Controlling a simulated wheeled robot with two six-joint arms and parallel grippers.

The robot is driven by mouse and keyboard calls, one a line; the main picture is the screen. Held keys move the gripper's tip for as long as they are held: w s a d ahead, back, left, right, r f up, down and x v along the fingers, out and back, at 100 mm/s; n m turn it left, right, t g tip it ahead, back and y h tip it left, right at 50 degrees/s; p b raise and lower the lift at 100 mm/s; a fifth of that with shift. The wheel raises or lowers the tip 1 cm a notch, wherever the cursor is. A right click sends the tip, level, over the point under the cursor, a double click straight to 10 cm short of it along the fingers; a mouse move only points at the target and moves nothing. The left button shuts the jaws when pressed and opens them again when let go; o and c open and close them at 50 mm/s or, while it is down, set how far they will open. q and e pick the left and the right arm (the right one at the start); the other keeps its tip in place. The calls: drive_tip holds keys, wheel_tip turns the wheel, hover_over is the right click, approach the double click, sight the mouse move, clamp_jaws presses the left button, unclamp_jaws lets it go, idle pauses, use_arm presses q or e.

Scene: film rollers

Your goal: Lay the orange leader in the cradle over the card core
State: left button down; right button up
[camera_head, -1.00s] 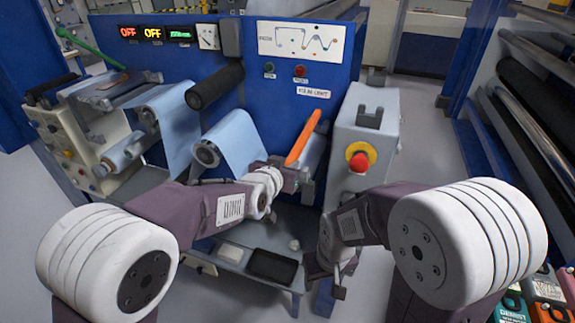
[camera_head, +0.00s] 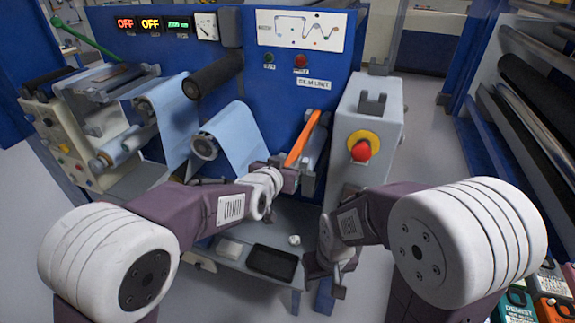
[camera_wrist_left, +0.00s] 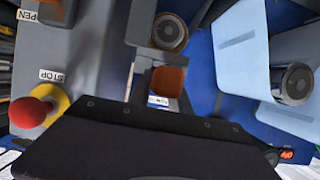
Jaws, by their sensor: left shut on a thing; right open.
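The orange leader (camera_head: 303,138) is a long narrow strip sloping up and away from my left gripper (camera_head: 285,178), which is shut on its near end. It lies close along a pale roller (camera_head: 318,145) on the blue machine; I cannot tell whether they touch. In the left wrist view an orange-brown end (camera_wrist_left: 169,80) shows beyond the dark gripper body, below a grey round end (camera_wrist_left: 168,32). The card core and cradle cannot be told apart clearly here. My right gripper (camera_head: 328,272) is open and empty, low in front of the machine.
A grey box (camera_head: 366,130) with a red stop button (camera_head: 361,150) stands right of the leader. Blue film (camera_head: 236,135) hangs from a roller at left. A black tray (camera_head: 272,262) sits on the shelf below.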

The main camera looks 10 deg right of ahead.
use_arm(q)
drive_tip(key=shift+f+b, duration=0.7)
drive_tip(key=shift+r, duration=0.1)
unclamp_jaws()
idle(0.5)
drive_tip(key=shift+s, duration=0.15)
idle(0.4)
drive_tip(key=shift+s+a+r, duration=0.15)
drive_tip(key=shift+s+a, duration=0.55)
drive_tip(key=shift+s, duration=0.25)
drive_tip(key=shift+b, duration=0.3)
